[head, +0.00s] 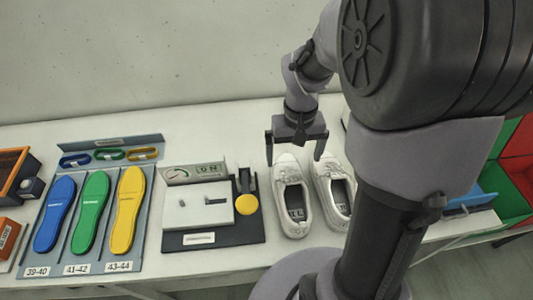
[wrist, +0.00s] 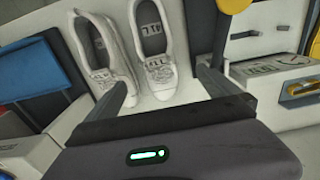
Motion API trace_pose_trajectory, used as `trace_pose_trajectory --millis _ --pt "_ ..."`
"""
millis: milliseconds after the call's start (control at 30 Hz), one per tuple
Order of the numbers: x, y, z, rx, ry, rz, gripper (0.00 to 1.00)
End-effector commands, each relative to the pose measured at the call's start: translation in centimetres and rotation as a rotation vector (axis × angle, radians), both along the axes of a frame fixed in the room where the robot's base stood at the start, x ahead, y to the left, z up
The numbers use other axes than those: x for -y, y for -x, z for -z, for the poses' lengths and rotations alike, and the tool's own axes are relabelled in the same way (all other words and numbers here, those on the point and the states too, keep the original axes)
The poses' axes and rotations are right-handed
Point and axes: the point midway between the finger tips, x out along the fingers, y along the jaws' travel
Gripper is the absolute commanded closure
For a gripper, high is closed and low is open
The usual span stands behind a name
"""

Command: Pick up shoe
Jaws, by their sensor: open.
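Two white lace-up shoes stand side by side on the white table. The left shoe (head: 292,197) and the right shoe (head: 331,190) have their toes toward the wall in the head view. My gripper (head: 295,152) is open and empty above the toe ends, with its fingers spread. In the wrist view the same shoes appear beyond my gripper (wrist: 165,90), one shoe (wrist: 153,45) ahead between the fingers and the other shoe (wrist: 101,50) further left. My arm hides part of the area to the right in the head view.
Left of the shoes is a device with a dial (head: 196,172) and a yellow button (head: 245,204). Further left, a grey tray (head: 148,256) holds blue, green and yellow insoles. A blue object (head: 470,198) and green and red bins (head: 507,195) are at the right.

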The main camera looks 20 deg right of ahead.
Motion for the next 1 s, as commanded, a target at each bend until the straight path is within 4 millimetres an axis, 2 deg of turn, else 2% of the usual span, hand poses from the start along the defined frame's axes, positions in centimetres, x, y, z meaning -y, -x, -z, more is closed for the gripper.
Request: trace_pose_trajectory --millis 33,100,200,300,533,733,933,967,1000 --pt "-0.1 0.1 2.2 -0.005 -0.002 0.001 0.0" --pt "0.0 0.1 4.5 -0.005 -0.001 0.0 0.0" --pt "0.0 0.1 7.4 -0.004 -0.002 0.001 0.0" --pt "0.0 0.1 9.5 -0.003 -0.001 0.0 0.0" --pt "0.1 0.0 11.6 -0.001 -0.001 0.001 0.0" --pt "0.5 -0.2 15.6 -0.002 -0.001 0.0 0.0" --pt "0.5 -0.2 15.6 0.0 0.0 0.001 0.0" --pt "0.5 -0.2 15.6 0.0 0.0 0.001 0.02" --pt "0.5 -0.2 15.6 0.0 0.0 0.001 0.1"
